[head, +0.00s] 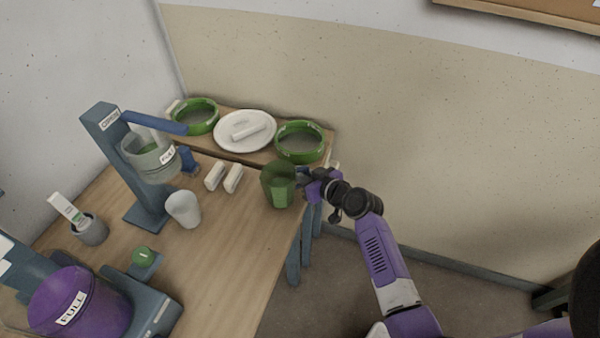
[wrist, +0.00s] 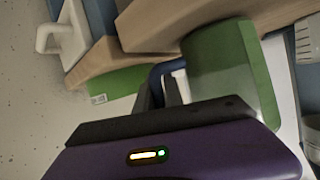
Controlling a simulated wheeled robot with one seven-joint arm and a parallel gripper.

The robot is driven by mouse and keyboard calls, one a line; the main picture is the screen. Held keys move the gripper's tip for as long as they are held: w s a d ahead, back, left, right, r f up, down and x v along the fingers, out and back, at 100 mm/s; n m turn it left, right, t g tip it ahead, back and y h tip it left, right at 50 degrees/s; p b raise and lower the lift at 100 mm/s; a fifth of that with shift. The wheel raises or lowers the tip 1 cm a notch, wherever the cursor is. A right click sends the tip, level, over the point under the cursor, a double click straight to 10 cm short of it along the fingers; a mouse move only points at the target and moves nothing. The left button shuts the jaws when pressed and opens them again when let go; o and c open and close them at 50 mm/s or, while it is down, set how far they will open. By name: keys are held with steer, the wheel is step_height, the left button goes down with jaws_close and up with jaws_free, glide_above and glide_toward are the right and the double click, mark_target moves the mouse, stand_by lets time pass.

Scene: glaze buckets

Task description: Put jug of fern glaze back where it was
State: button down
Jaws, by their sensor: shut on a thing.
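The green jug (head: 278,190) is near the right edge of the wooden table (head: 225,255) in the head view, roughly upright there. My gripper (head: 305,180) is on its right side, shut on its handle. In the wrist view the jug's green body (wrist: 228,60) is at upper right, and a blue curved handle (wrist: 168,69) runs to my gripper's dark fingers (wrist: 162,92). I cannot tell whether the jug's base touches the table. The jug's contents are not clear.
Behind stand two green round basins (head: 300,155) (head: 208,126) and a white plate (head: 222,138). White blocks (head: 233,178) and a white cup (head: 184,210) lie left of the jug. A blue stand (head: 108,145) and a purple bucket (head: 95,310) marked FULL are further left. The table's front middle is clear.

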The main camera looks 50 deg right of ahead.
steer(key=shift+f, duration=0.1)
steer(key=c, duration=1.5)
jaws_free()
steer(key=shift+o, duration=0.2)
steer(key=shift+r, duration=0.25)
steer(key=b+v, duration=0.2)
steer(key=v, duration=1)
steer(key=s+a+f+g, duration=0.1)
steer(key=s+a+f, duration=0.2)
steer(key=s+a, duration=0.45)
steer(key=s+a+r+n+t+y, duration=0.2)
steer(key=s+a+r+n, duration=0.1)
steer(key=s+a+r, duration=0.9)
steer(key=s+a, duration=0.3)
steer(key=shift+a+r+t+y, duration=0.25)
steer(key=shift+a+t+y, duration=0.05)
steer(key=shift+a, duration=0.05)
